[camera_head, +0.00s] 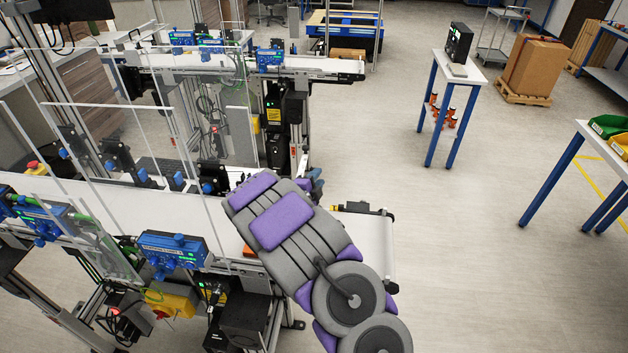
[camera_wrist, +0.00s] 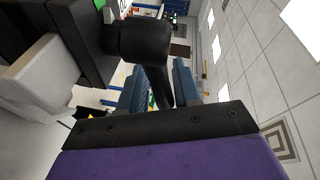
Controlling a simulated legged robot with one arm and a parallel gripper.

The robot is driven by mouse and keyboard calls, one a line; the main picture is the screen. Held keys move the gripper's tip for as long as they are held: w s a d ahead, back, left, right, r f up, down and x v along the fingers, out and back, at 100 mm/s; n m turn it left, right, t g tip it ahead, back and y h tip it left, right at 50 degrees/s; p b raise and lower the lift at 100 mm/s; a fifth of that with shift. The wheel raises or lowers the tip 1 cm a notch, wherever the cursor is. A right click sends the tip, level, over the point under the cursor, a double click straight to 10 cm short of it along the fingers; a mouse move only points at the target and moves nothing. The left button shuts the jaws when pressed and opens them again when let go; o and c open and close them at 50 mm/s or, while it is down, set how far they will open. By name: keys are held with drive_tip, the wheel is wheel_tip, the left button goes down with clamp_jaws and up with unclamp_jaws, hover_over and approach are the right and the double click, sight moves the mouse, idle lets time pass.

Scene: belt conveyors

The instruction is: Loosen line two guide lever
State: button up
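My gripper (camera_wrist: 160,90) shows in the wrist view as two blue fingers that stand apart, beyond the purple and black wrist housing. A black lever (camera_wrist: 161,86) hangs from a thick black round hub (camera_wrist: 140,42) and reaches into the gap between the fingers. Some background shows between the lever and the left finger, so the fingers do not look closed on it. In the head view my grey and purple arm lies over the near conveyor (camera_head: 150,212) and hides most of the gripper and the lever. Black guide clamps with blue knobs (camera_head: 213,178) stand along that conveyor's far side.
A second conveyor (camera_head: 325,65) runs behind. Clear guard panels (camera_head: 125,150) and blue control boxes (camera_head: 172,250) line the near conveyor. A small blue-legged table (camera_head: 457,72) and a cardboard box (camera_head: 537,65) stand at the back right. The floor right of the arm is clear.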

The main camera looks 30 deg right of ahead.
drive_tip(key=shift+c, duration=1.4)
drive_tip(key=shift+a, duration=0.95)
clamp_jaws()
drive_tip(key=shift+d, duration=0.15)
